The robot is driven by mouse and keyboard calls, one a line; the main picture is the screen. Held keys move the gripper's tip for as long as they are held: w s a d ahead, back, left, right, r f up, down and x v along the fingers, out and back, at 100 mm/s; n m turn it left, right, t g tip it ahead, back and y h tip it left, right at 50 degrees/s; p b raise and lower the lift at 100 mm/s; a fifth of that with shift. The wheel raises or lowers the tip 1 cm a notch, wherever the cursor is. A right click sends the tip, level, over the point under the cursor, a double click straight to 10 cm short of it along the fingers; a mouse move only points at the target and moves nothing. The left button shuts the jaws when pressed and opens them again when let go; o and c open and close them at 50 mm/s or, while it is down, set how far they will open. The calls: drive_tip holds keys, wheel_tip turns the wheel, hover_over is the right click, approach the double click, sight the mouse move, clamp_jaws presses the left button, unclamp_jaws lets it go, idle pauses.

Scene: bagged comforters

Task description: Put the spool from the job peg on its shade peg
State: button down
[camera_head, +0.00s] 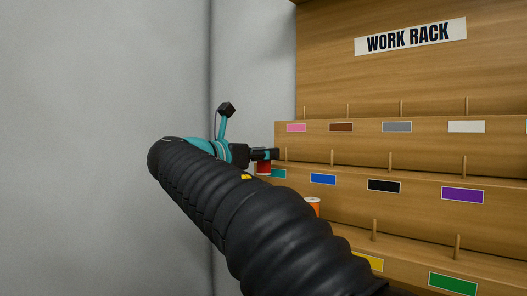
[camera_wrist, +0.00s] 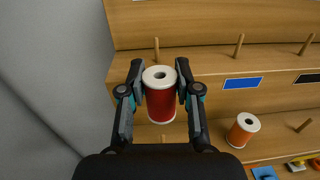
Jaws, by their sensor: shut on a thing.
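My gripper (camera_head: 266,154) is shut on a red spool (camera_head: 263,169) with pale ends. In the wrist view the red spool (camera_wrist: 160,105) is upright between the two fingers of my gripper (camera_wrist: 159,74). A bare peg (camera_wrist: 156,49) on the middle step shows just beyond the spool. Another bare peg (camera_wrist: 163,139) shows just below the spool, on the lower step. No red label is visible; the front of the lower step at the left is hidden by my arm in the head view.
The wooden work rack (camera_head: 380,70) has stepped rows of pegs with coloured labels, such as blue (camera_head: 323,179) and black (camera_head: 384,186). An orange spool (camera_wrist: 242,130) stands on the lower step, right of the held spool. A grey wall (camera_wrist: 50,70) is close on the left.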

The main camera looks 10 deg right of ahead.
sight(259, 174)
drive_tip(key=shift+f+b, duration=1.05)
drive_tip(key=shift+f, duration=1.15)
drive_tip(key=shift+p, duration=0.75)
drive_tip(key=shift+f+b, duration=1.2)
drive_tip(key=shift+f, duration=1.1)
idle(1.7)
drive_tip(key=c, duration=0.7)
unclamp_jaws()
drive_tip(key=o, duration=0.6)
